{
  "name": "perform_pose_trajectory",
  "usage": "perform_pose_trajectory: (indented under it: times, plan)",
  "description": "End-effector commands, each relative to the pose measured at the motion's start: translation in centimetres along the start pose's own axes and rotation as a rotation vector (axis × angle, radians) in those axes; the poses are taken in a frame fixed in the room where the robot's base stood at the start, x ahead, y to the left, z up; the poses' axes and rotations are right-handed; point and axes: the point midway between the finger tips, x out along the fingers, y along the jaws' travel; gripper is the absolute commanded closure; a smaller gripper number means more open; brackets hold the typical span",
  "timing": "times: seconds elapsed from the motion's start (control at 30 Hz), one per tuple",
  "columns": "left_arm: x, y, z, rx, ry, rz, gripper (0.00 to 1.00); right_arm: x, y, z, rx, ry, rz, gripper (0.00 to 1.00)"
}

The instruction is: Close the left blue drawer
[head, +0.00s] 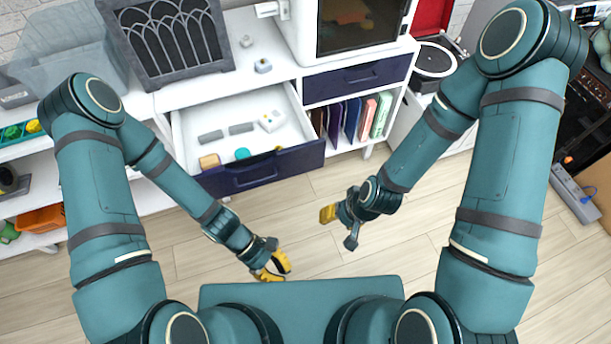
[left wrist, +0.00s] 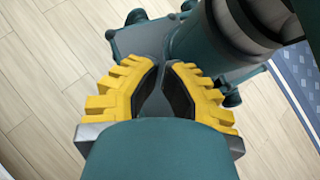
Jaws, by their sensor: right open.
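The left blue drawer (head: 240,180) is pulled well out of the white cabinet, its dark blue front and handle facing me. Inside are grey blocks (head: 241,128), a white item (head: 270,121), a tan block (head: 209,161) and a teal round item (head: 242,154). My left gripper (head: 281,274) is in front of and below the drawer front, apart from it. In the left wrist view its yellow fingers (left wrist: 163,66) lean close together with nothing seen between them; whether they touch is unclear. My right gripper (head: 338,228) is open, right of the drawer, touching nothing.
A second blue drawer (head: 357,78) to the right is shut, above a shelf of upright folders (head: 352,118). A dark arched panel (head: 168,42) and a white machine (head: 345,25) stand on the cabinet top. The wooden floor (head: 330,180) before the drawer is clear.

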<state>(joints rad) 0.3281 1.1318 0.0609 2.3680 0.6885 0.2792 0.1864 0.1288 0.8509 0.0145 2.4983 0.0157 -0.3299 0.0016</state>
Motion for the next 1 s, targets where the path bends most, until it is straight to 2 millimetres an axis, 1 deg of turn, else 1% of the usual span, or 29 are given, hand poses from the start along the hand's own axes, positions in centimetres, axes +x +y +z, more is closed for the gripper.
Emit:
perform_pose_trajectory:
  times: [0.03,0.07,0.13,0.2,0.27,0.3,0.37,0.4,0.47,0.5,0.57,0.63,0.7,0.8,0.9,1.0]
  plan:
    - [1.1,0.3,1.1,-0.145,-0.122,0.016,1.00,0.1,-0.1,0.0,-0.002,0.000,-0.001,0.45]
    - [1.5,0.7,1.9,-0.233,-0.197,0.029,1.00,0.2,-0.1,0.0,-0.003,0.000,-0.001,0.45]
    - [2.0,2.2,3.6,-0.434,-0.378,0.066,1.00,0.2,-0.1,0.0,-0.004,-0.001,-0.002,0.45]
    - [2.0,4.3,4.8,-0.628,-0.564,0.115,1.00,0.3,0.0,0.0,-0.004,-0.001,-0.002,0.45]
    - [1.7,6.5,5.2,-0.788,-0.724,0.166,1.00,0.3,0.0,0.1,-0.004,-0.001,-0.002,0.45]
    - [1.2,8.0,5.2,-0.891,-0.835,0.205,1.00,0.3,0.0,0.1,-0.005,-0.001,-0.002,0.45]
    - [0.3,10.3,4.6,-1.038,-1.001,0.272,1.00,0.4,0.1,0.2,-0.006,-0.001,-0.003,0.45]
    - [-0.3,11.7,3.8,-1.131,-1.111,0.322,1.00,0.4,0.1,0.2,-0.007,0.000,-0.003,0.45]
    - [-1.4,13.5,2.2,-1.254,-1.270,0.400,1.00,0.4,0.0,0.2,-0.009,0.000,-0.004,0.45]
    - [-2.0,14.4,0.9,-1.327,-1.368,0.454,1.00,0.5,0.0,0.3,-0.010,0.001,-0.005,0.45]
    - [-2.9,15.4,-1.1,-1.415,-1.498,0.533,1.00,0.5,0.0,0.3,-0.012,0.002,-0.005,0.45]
    - [-3.7,16.1,-3.2,-1.492,-1.620,0.615,1.00,0.5,0.0,0.3,-0.014,0.004,-0.006,0.45]
    - [-4.3,16.3,-4.8,-1.541,-1.709,0.681,1.00,0.5,0.0,0.4,-0.015,0.004,-0.007,0.45]
    - [-4.7,16.4,-6.2,-1.578,-1.779,0.738,1.00,0.5,0.0,0.4,-0.015,0.005,-0.007,0.45]
    - [-4.9,16.8,-6.6,-1.587,-1.801,0.757,1.00,0.6,0.0,0.4,-0.016,0.005,-0.007,0.45]
    - [-5.0,17.8,-6.6,-1.585,-1.799,0.757,1.00,0.7,0.1,0.4,-0.016,0.006,-0.007,0.45]
